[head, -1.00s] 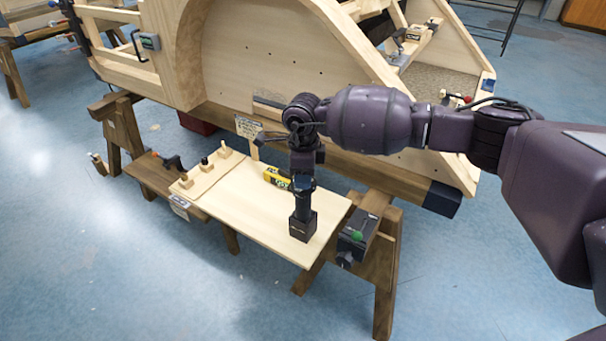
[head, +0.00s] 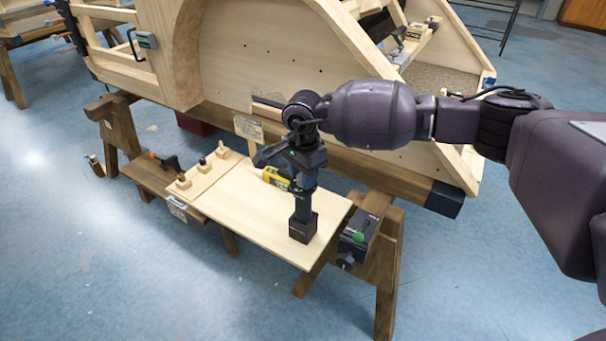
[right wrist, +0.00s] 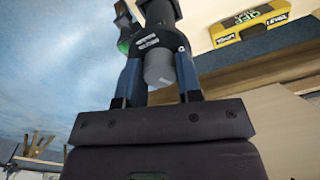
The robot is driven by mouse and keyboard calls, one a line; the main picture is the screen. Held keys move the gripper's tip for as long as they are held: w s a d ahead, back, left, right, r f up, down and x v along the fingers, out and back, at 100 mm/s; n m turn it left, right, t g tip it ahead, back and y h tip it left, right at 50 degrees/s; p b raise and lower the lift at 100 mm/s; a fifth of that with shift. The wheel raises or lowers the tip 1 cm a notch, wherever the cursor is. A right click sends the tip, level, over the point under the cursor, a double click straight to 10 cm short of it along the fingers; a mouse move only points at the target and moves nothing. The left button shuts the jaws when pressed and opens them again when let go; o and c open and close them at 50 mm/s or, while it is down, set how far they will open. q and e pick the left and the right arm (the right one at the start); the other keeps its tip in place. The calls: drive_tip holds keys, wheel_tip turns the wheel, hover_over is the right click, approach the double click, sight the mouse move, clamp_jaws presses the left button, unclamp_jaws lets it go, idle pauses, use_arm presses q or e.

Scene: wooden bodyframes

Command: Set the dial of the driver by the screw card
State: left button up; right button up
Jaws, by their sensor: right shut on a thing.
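The dark driver (head: 302,205) stands upright on its black block-like base on the pale board. My right gripper (head: 304,178) is above it, pointing down, its fingers at the driver's upper end. In the right wrist view the two blue-black fingers of the gripper (right wrist: 157,85) are on both sides of the driver's grey round part (right wrist: 158,70), shut on it. The dial's marks cannot be read. The screw card (head: 247,128) stands on a small post behind the board; its text is too small to read. My left gripper is not in view.
A yellow level (head: 275,178) lies close behind the driver. A dark box with a green knob (head: 357,238) sits off the board's right edge. The wooden bodyframe (head: 260,60) rises behind. The board's front left is clear.

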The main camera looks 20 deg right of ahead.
drive_tip(key=shift+n, duration=0.3)
drive_tip(key=o, duration=0.9)
drive_tip(key=shift+o, duration=0.2)
wheel_tip(320, 180, up, 11)
drive_tip(key=p, duration=0.1)
drive_tip(key=shift+p, duration=0.4)
drive_tip(key=shift+f, duration=0.15)
